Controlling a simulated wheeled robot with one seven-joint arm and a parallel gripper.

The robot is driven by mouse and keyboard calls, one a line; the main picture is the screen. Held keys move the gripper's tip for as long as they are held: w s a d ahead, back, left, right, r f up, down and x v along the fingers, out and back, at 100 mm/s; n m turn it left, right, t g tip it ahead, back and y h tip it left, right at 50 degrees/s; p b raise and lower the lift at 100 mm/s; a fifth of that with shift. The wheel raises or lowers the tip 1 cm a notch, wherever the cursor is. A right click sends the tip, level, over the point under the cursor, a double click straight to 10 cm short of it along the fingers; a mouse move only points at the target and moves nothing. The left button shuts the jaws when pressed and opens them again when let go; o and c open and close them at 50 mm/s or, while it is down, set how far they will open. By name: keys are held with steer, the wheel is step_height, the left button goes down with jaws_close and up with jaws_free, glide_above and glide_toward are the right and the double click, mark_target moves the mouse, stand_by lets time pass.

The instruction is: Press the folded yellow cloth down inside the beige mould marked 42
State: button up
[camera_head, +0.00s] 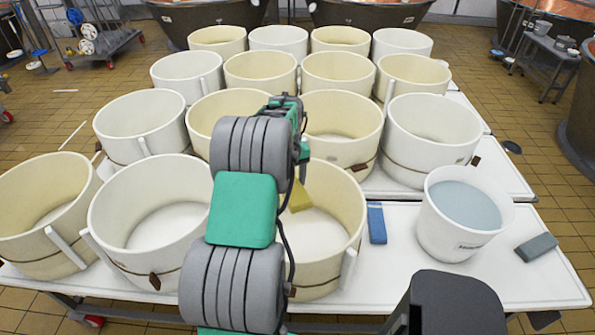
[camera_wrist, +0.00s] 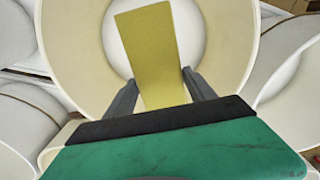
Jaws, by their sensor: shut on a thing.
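The folded yellow cloth (camera_head: 300,196) is a flat piece that hangs from my gripper (camera_head: 302,172) within the opening of a beige mould (camera_head: 345,205) in the front row. In the wrist view the yellow cloth (camera_wrist: 148,45) stands between the two dark fingers of my gripper (camera_wrist: 158,88), which is shut on it. The pale mould wall (camera_wrist: 85,45) and its white floor show behind the cloth. Whether the cloth touches the floor cannot be told. My arm covers the left side of the mould in the head view. No number 42 can be read.
Rows of similar cream and white moulds, such as the white one (camera_head: 150,215) at left, crowd the tables. At right are a white bucket (camera_head: 462,235) of bluish liquid, a blue folded piece (camera_head: 376,223) and a grey block (camera_head: 536,247). The front right tabletop is partly clear.

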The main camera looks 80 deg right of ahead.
steer(key=s, duration=0.2)
steer(key=shift+s+d+f, duration=0.15)
steer(key=shift+s+d, duration=0.2)
steer(key=b, duration=2)
glide_above(298, 246)
step_height(298, 246, down, 31)
steer(key=shift+f, duration=0.1)
steer(key=shift+f+b, duration=0.6)
steer(key=shift+f, duration=0.25)
steer(key=shift+s+a+f, duration=0.1)
steer(key=shift+a+f, duration=0.1)
stand_by(1.3)
steer(key=o, duration=1.7)
steer(key=shift+d, duration=0.1)
steer(key=shift+r, duration=0.15)
